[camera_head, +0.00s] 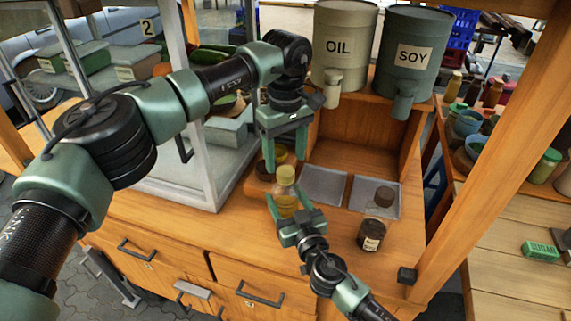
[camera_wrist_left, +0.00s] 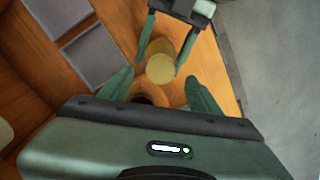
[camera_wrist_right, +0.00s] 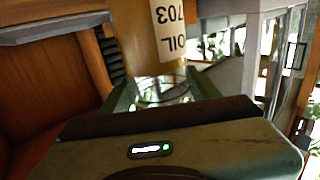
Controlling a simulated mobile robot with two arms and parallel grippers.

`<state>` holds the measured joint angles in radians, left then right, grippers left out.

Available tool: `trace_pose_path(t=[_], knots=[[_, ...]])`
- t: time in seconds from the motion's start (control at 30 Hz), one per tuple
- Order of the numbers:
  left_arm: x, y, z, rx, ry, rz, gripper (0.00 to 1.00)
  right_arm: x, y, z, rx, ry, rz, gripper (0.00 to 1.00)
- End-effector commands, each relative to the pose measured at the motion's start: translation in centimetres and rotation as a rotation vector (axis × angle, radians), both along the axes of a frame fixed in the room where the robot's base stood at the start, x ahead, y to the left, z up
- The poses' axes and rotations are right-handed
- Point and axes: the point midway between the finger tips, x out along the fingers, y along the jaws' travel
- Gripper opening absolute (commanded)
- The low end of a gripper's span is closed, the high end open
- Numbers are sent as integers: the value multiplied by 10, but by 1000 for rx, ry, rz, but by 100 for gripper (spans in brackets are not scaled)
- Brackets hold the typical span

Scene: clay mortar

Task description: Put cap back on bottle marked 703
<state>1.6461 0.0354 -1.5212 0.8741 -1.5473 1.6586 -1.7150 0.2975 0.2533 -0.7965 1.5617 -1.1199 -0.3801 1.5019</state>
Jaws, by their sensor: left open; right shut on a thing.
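The bottle marked 703 (camera_head: 286,204) is upright, with amber contents; its label, "OIL 703", shows upside down in the right wrist view (camera_wrist_right: 168,30). A pale yellow cap (camera_head: 285,175) sits at its top; it also shows as a round disc in the left wrist view (camera_wrist_left: 160,69). I cannot tell how tightly it sits. My right gripper (camera_head: 284,208) is shut on the bottle's body. My left gripper (camera_head: 285,163) is open, fingers down, just above the cap. In the left wrist view the cap lies beyond and between its fingertips (camera_wrist_left: 160,88), not gripped.
Two grey mats (camera_head: 324,186) (camera_head: 362,190) lie on the counter. OIL (camera_head: 340,70) and SOY (camera_head: 412,75) dispensers stand behind. A glass case (camera_head: 205,150) is close on the left.

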Motion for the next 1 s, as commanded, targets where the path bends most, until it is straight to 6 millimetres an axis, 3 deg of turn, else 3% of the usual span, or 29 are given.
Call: trace_pose_path(t=[0.47, 0.67, 1.0], knots=[[0, 0, 7, -1, 1, 61, 59, 0, 0, 0, 0, -1, 0, 0], [0, 0, 12, 1, 0, 388, 59, 0, 0, 0, 0, -1, 0, 0], [0, 0, 24, -1, 1, 1183, 59, 0, 0, 0, 0, -1, 0, 0]])
